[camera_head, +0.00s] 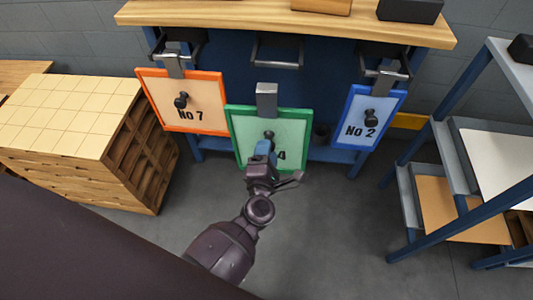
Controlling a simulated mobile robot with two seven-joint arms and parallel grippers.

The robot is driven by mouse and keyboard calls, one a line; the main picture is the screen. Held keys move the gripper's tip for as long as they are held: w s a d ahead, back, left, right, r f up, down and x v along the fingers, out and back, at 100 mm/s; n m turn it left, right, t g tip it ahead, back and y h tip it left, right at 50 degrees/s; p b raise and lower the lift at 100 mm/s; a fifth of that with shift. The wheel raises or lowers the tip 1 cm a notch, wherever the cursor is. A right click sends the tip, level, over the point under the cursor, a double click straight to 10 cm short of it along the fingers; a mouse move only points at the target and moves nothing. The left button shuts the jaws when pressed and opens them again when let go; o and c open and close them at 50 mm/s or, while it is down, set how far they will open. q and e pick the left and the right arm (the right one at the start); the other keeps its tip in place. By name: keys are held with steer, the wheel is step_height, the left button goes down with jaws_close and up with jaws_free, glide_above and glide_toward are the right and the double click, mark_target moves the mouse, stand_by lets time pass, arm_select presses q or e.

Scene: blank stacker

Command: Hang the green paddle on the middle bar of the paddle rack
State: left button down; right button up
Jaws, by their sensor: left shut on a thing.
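The green paddle (239,122), a pale board with a green frame and a grey hook (267,94) on top, is in the centre. My left gripper (265,150) is shut on its dark knob and covers part of the lettering. The paddle's hook is lower in the picture than the middle bar (276,66) and looks apart from it. The bar is bare. The paddle rack (290,22) is a blue frame with a wooden top. My right gripper is out of view.
The orange "NO 7" paddle (205,92) hangs at the left bar and the blue "NO 2" paddle (372,107) at the right bar. A stack of wooden trays (60,112) stands left; a blue shelf unit (412,195) stands right. Grey floor (330,220) between them is clear.

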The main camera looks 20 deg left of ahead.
arm_select(q)
steer(key=f+b+x, duration=0.2)
steer(key=b+x, duration=0.1)
steer(key=x, duration=1.2)
stand_by(1.8)
steer(key=shift+w+a, duration=0.1)
steer(key=shift+w, duration=0.05)
